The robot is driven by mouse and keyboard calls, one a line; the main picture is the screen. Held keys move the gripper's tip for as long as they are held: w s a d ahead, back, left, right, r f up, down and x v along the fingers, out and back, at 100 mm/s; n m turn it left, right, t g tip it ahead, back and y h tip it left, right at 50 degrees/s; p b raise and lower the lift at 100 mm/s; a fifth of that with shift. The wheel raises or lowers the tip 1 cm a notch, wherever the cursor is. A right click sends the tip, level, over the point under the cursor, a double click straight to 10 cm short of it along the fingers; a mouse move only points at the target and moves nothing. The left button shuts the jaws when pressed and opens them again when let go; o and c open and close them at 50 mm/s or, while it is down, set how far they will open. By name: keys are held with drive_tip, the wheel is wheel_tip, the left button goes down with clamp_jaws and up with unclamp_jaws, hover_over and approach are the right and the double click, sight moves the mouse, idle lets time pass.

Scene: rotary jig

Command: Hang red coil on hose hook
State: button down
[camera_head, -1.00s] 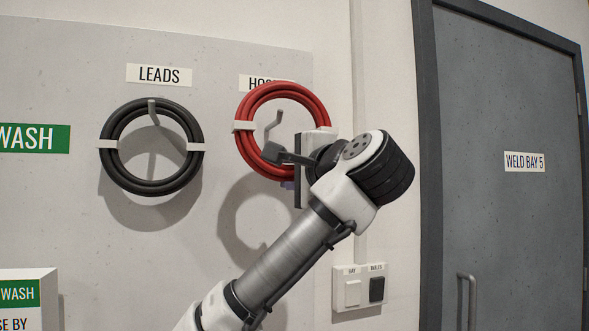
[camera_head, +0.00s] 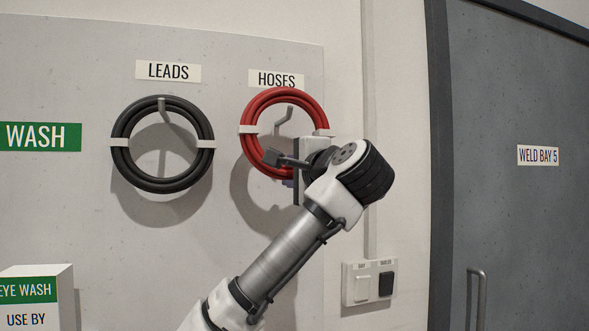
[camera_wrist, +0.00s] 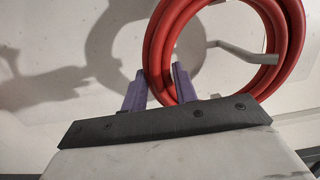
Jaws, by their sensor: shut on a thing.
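The red coil (camera_head: 256,106) is a ring of hose with white ties, held up in front of the board under the HOSES label (camera_head: 276,79). My gripper (camera_head: 283,160) is shut on its lower right side. In the wrist view the purple fingertips (camera_wrist: 159,88) close on the red coil (camera_wrist: 159,48). The grey hose hook (camera_head: 283,121) shows through the ring's opening. It also shows inside the ring in the wrist view (camera_wrist: 246,54). Whether the coil touches the hook is hard to tell.
A black coil (camera_head: 122,150) hangs on a hook under the LEADS label (camera_head: 168,71). A switch box (camera_head: 369,296) is on the wall at lower right, beside a grey door (camera_head: 520,220). An eye wash box (camera_head: 66,300) stands at lower left.

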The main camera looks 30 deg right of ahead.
drive_tip(key=shift+w+d, duration=0.2)
drive_tip(key=shift+w, duration=0.7)
drive_tip(key=shift+w+d+f, duration=0.1)
drive_tip(key=shift+w+f, duration=0.2)
drive_tip(key=shift+f, duration=0.25)
drive_tip(key=shift+w+d+f, duration=0.1)
drive_tip(key=shift+w+f, duration=0.15)
drive_tip(key=shift+f, duration=0.25)
drive_tip(key=c, duration=1)
unclamp_jaws()
drive_tip(key=shift+c, duration=0.2)
drive_tip(key=shift+f, duration=0.15)
drive_tip(key=shift+s+a+b, duration=0.3)
drive_tip(key=shift+s+b, duration=0.75)
drive_tip(key=shift+s, duration=1.25)
drive_tip(key=shift+s+a+b, duration=0.35)
drive_tip(key=shift+s+b, duration=0.75)
drive_tip(key=shift+s, duration=1.2)
drive_tip(key=shift+s+a+b, duration=0.3)
drive_tip(key=shift+s+b, duration=0.75)
drive_tip(key=shift+s, duration=1.25)
